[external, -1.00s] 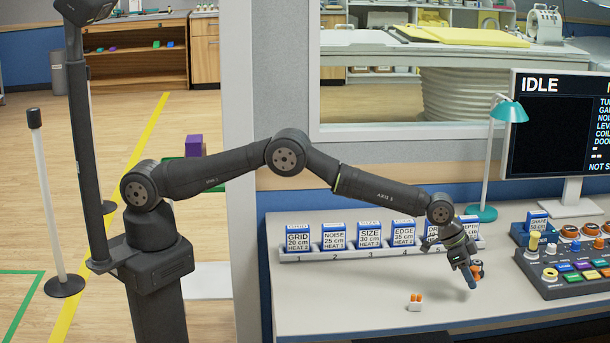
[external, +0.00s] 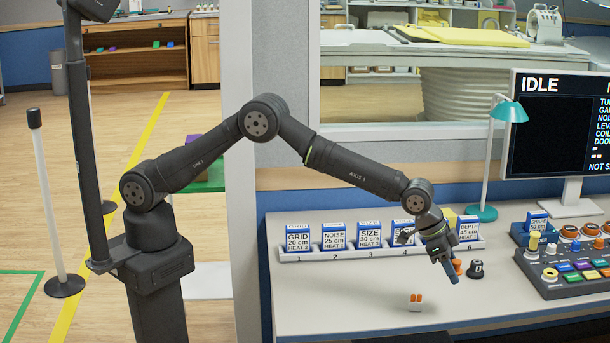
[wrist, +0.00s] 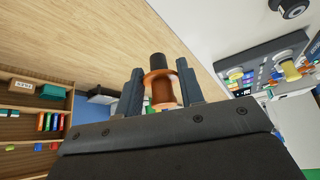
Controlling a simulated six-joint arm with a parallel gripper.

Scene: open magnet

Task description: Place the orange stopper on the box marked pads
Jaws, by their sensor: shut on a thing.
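My gripper (external: 452,270) is shut on the orange stopper (external: 457,264), above the desk. In the wrist view the stopper (wrist: 161,90) sits between the two dark fingers, orange-brown with a black part at its far end. No box reading "pads" can be made out. A brown box (wrist: 22,86) with a pale label stands on a wooden shelf at the left of the wrist view; its label is too small to read.
A rack (external: 300,254) of labelled boxes stands along the desk's back; my wrist hides part of it. A black item (external: 476,269) stands right of my gripper. A small white piece with orange tops (external: 415,302) is in front. A button console (external: 572,268) and a teal lamp (external: 507,112) are at right.

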